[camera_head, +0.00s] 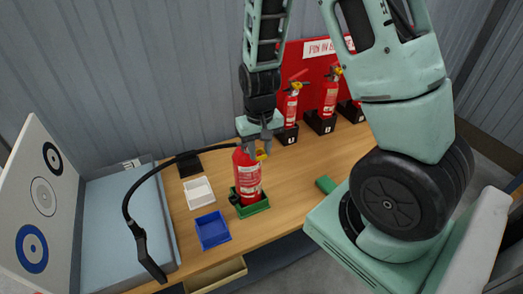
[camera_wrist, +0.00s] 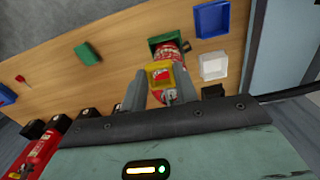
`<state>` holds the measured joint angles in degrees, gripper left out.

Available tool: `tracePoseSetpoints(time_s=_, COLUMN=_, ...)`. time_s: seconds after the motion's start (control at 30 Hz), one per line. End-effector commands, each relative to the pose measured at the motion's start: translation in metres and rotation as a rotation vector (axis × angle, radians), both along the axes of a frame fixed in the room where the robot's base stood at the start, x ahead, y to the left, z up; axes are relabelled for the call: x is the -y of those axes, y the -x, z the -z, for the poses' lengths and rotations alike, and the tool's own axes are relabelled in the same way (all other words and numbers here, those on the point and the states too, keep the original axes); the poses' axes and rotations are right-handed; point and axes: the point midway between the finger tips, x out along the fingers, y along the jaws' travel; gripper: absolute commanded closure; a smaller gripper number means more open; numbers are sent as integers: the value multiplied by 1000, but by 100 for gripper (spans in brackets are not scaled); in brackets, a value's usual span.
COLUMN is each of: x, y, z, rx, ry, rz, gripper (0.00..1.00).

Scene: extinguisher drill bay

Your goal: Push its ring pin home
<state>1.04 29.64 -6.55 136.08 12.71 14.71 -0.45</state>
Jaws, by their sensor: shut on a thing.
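A red fire extinguisher (camera_head: 247,177) stands upright in a green tray (camera_head: 252,209) on the wooden bench. Its black hose (camera_head: 137,187) arcs out to the left and ends in a horn. My gripper (camera_head: 263,151) is at the extinguisher's head, pointing down. In the wrist view its two grey fingers (camera_wrist: 157,88) are shut on a yellow ring pin (camera_wrist: 160,74), with the red body (camera_wrist: 179,60) right behind it. The pin's shaft and its hole are hidden, so I cannot tell how deep it sits.
A white tray (camera_head: 198,192) and a blue tray (camera_head: 212,230) lie left of the extinguisher. A green block (camera_head: 325,184) lies to the right. Several extinguishers (camera_head: 329,98) stand in black holders along the back. A target board (camera_head: 42,205) stands at far left. Clear bench lies right of the green tray.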

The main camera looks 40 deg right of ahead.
Motion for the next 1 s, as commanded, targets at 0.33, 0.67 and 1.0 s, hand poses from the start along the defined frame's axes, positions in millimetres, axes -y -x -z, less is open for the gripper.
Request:
tracePoseSetpoints(time_s=0.33, x=5, y=-13, z=0, rx=1, ry=0, rz=0, gripper=100)
tracePoseSetpoints(time_s=0.67, x=9, y=-25, z=0, rx=1, ry=0, rz=1, gripper=100)
tracePoseSetpoints(time_s=1.0, x=13, y=-37, z=0, rx=0, ry=0, rz=1, gripper=100)
